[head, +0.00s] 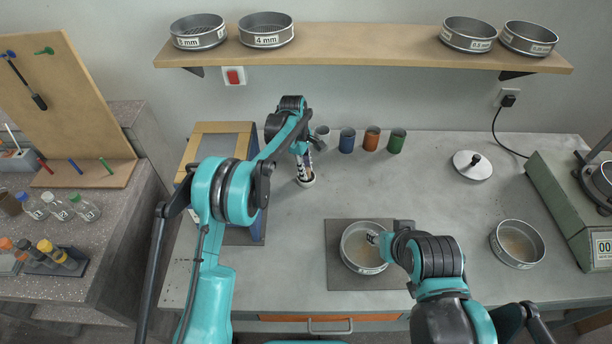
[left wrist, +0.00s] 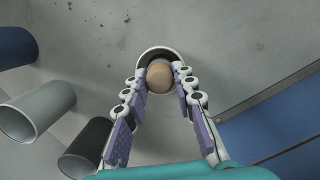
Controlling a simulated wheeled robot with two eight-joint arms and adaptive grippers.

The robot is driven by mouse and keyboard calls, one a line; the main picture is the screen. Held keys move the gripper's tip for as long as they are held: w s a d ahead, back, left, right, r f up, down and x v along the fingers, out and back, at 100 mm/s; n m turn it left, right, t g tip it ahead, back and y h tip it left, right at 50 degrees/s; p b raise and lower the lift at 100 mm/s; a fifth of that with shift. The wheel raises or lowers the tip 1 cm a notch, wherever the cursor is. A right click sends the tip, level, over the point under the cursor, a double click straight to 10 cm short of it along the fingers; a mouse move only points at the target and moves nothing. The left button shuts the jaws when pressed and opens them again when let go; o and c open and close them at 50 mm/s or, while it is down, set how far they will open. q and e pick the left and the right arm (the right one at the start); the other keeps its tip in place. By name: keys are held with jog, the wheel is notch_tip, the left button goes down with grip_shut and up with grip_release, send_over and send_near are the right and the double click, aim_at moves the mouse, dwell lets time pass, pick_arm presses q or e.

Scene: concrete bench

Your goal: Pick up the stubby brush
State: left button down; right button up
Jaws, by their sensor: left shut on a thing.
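A round tan wooden end, which looks like the handle of the stubby brush (left wrist: 159,76), sits between the fingers of my left gripper (left wrist: 162,88) in the left wrist view. A pale round rim (left wrist: 150,52) curves around its far side. In the head view my left gripper (head: 304,165) points down over the bench, left of the middle, with a white-rimmed piece (head: 307,182) at its tips. The brush's bristles are hidden. My right gripper (head: 374,238) reaches the right rim of a round sieve pan (head: 352,258); its fingers are too small to read.
Grey (head: 322,136), blue (head: 347,140), orange (head: 371,138) and green (head: 397,141) cups stand behind my left gripper. The pan rests on a dark mat (head: 338,283). A lid (head: 473,165), another pan (head: 517,244) and a scale (head: 570,205) are at right. The middle bench is clear.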

aim_at(308, 169)
pick_arm(q)
jog(key=shift+r, duration=0.5)
jog(key=r+p, duration=0.1)
jog(key=r, duration=0.1)
jog(key=r+p, duration=0.1)
jog(key=r, duration=0.1)
jog(key=shift+s+d, duration=0.15)
jog(key=shift+d, duration=0.25)
jog(key=s+d+r+p, duration=0.2)
jog(key=d+r, duration=0.4)
jog(key=d, duration=0.4)
jog(key=shift+s+p, duration=0.3)
jog(key=shift+s, duration=0.45)
jog(key=shift+d, duration=0.1)
jog(key=c, duration=2.2)
grip_release()
jog(key=shift+c, duration=0.3)
